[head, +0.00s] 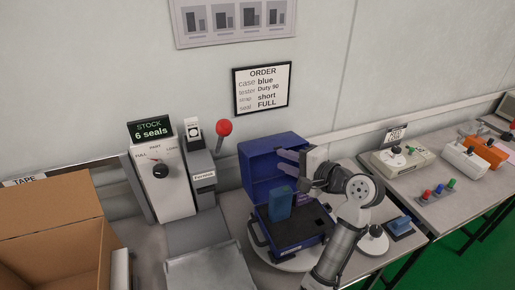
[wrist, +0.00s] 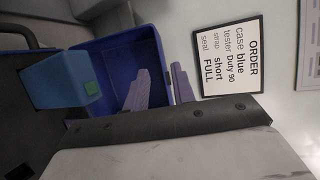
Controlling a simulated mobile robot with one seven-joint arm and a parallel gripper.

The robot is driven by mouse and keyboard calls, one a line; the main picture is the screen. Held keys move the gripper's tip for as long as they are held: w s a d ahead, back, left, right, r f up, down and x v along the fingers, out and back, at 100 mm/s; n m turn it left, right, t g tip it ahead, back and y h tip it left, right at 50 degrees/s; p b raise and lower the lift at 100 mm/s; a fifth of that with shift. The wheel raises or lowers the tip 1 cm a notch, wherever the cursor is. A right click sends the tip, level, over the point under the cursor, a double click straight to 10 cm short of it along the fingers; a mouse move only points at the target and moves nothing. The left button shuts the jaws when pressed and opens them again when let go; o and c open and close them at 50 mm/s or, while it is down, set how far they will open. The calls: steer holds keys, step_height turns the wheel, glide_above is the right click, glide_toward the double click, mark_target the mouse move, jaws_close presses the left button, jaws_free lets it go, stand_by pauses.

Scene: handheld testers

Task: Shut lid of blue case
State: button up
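The blue case (head: 318,252) lies open on a round pale turntable (head: 286,264), its lid (head: 262,150) standing up at the back. A lighter blue tester (head: 279,206) stands upright in the case; in the wrist view the tester (wrist: 55,80) shows a green square. My gripper (head: 277,161) is at the lid's right part, its fingers parted and nothing seen held. In the wrist view my gripper (wrist: 160,70) has one finger in front of the lid's hollow (wrist: 110,55) and the other by its right edge. Contact with the lid cannot be told.
A dial machine (head: 165,175) and a red-knobbed lever press (head: 222,130) stand left of the case. An open cardboard box (head: 50,235) is at the far left. An order sign (head: 262,89) hangs behind.

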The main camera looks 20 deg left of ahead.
mark_target(257, 150)
steer(key=p+x, duration=0.2)
steer(key=x, duration=0.9)
jaws_close()
stand_by(1.1)
